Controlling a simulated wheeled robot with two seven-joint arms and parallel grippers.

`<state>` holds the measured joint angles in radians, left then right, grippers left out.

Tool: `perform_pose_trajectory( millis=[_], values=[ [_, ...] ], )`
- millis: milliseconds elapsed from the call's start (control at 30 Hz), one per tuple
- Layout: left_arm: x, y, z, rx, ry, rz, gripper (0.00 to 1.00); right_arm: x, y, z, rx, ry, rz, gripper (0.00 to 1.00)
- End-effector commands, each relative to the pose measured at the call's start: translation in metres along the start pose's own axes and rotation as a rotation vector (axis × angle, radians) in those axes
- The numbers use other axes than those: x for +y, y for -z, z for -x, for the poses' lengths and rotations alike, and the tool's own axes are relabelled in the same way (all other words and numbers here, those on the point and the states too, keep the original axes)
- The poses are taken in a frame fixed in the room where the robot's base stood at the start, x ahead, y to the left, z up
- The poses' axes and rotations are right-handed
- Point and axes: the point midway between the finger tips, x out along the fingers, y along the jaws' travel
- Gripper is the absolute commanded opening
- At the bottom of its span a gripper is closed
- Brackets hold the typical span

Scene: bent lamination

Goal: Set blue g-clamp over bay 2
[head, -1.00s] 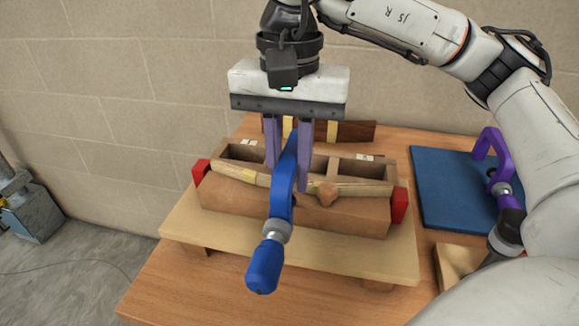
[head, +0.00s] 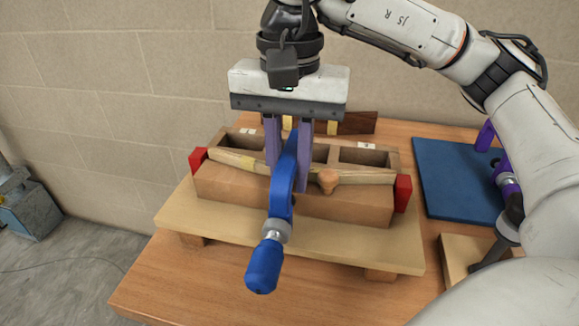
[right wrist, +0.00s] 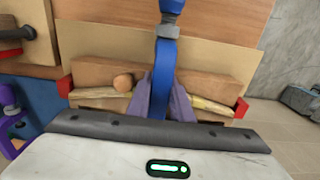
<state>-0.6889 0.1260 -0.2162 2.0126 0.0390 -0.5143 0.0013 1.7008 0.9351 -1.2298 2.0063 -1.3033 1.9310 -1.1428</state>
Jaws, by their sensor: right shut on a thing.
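The blue g-clamp (head: 283,190) is held in my right gripper (head: 288,178), which is shut on its frame. Its blue handle (head: 264,267) points toward me and down, in front of the form. In the right wrist view the clamp (right wrist: 164,75) stands between the purple fingers (right wrist: 160,100). The wooden form (head: 345,206) has open bays along its top. A bent wood strip (head: 232,158) lies along it between red end blocks (head: 403,192). The clamp crosses the strip near the middle in the picture; contact and the exact bay are unclear. My left gripper is out of view.
The form rests on a pale board (head: 205,222) on the wooden table (head: 180,280). A round wooden knob (head: 328,181) sits right of the clamp. A purple clamp (head: 505,180) is on the blue mat (head: 445,180). A dark wood strip (head: 357,123) lies behind.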

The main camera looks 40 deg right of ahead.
Motion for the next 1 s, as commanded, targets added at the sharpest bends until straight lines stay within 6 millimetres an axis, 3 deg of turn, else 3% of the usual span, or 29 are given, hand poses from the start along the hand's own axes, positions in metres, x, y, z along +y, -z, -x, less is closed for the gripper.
perform_pose_trajectory(
  millis=[33,1000],
  values=[
    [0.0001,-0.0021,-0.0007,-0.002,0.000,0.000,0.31,0.0008,-0.0011,-0.0069,-0.006,-0.012,0.000,0.00],
    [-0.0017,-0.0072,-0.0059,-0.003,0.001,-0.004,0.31,-0.0001,-0.0018,-0.0127,-0.005,-0.009,0.002,0.00]
  ],
)
